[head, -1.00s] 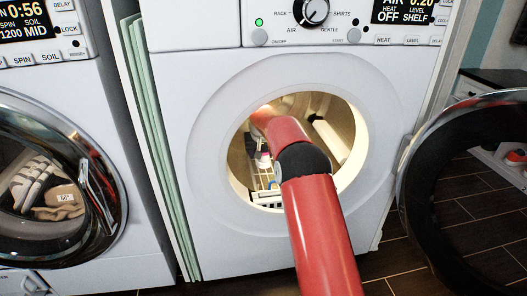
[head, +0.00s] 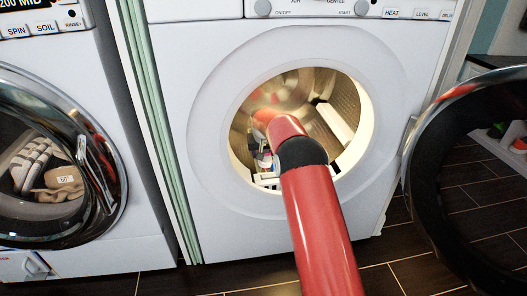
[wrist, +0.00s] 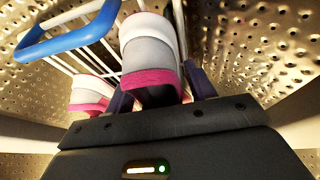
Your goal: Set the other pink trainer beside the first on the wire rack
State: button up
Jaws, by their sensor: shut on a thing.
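My gripper (wrist: 158,88) is inside the dryer drum, shut on a white, grey and pink trainer (wrist: 150,52) seen in the wrist view. The held trainer is at the white wire rack (wrist: 97,52), beside its blue rail (wrist: 68,30); I cannot tell whether it rests on the wires. The first pink trainer (wrist: 90,96) is to the left of the held one, partly hidden by my gripper's body. Part of the white rack (head: 266,180) shows low in the drum.
The perforated drum wall (wrist: 255,50) is close to the right of the gripper. A washer with a shut door (head: 108,180) stands at the left.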

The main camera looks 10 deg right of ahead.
jog(key=o, duration=1.2)
jog(key=p+v, duration=0.1)
jog(key=v, duration=0.7)
